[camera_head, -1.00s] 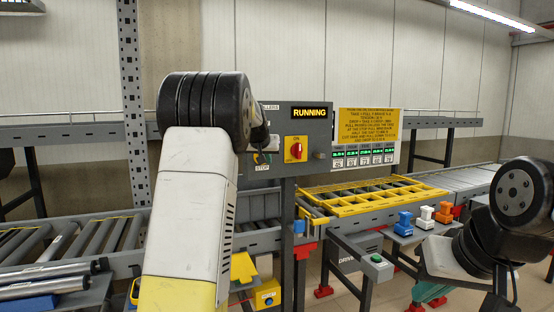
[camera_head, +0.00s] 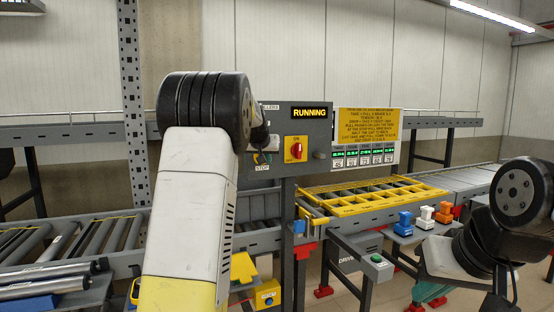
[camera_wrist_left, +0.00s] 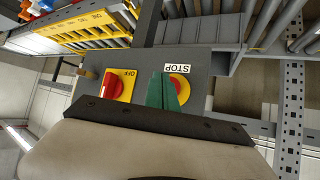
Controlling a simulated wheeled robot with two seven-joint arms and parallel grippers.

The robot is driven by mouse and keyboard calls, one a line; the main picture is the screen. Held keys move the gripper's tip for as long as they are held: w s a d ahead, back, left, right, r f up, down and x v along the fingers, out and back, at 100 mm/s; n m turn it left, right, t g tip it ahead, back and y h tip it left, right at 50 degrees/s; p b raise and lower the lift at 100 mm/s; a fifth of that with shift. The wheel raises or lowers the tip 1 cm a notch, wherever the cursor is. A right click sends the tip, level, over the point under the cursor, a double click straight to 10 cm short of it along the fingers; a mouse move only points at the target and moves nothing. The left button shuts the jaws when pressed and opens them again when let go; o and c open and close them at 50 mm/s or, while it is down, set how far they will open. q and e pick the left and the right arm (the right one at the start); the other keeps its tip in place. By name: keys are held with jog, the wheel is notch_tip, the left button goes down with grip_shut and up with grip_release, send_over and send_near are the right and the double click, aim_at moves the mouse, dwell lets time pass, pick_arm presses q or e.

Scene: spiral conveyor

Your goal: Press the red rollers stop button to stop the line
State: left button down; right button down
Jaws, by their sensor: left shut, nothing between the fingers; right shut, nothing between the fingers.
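The red stop button (camera_wrist_left: 182,87) sits on a yellow ring beside a STOP label in the left wrist view, which shows the panel upside down. My left gripper (camera_wrist_left: 162,92) is shut and empty, its green fingers in front of the panel, overlapping the edge of the yellow ring. I cannot tell whether they touch the button. In the head view my left forearm and wrist hide most of the button above its STOP label (camera_head: 262,168). The sign (camera_head: 309,112) on the grey control panel (camera_head: 284,123) reads RUNNING. My right gripper (camera_head: 431,291) is shut, low at the right.
A red rotary switch (camera_head: 296,150) on a yellow plate sits right of the stop button; it also shows in the left wrist view (camera_wrist_left: 115,86). A yellow notice (camera_head: 367,124) hangs beside the panel. Roller conveyors (camera_head: 90,238) and a yellow frame (camera_head: 372,197) lie below.

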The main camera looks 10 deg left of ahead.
pick_arm(q)
jog(key=shift+w+a, duration=0.1)
dwell(0.7)
jog(key=shift+w+a, duration=0.15)
jog(key=shift+w, duration=0.1)
jog(key=shift+w+a, duration=0.3)
jog(key=shift+w, duration=0.15)
dwell(0.8)
dwell(0.4)
jog(key=shift+s+d, duration=0.5)
jog(key=shift+s, duration=0.3)
jog(key=s+d, duration=0.1)
jog(key=s, duration=0.1)
jog(key=s+d, duration=0.1)
jog(key=s, duration=0.1)
jog(key=shift+d, duration=0.4)
jog(key=shift+s, duration=0.15)
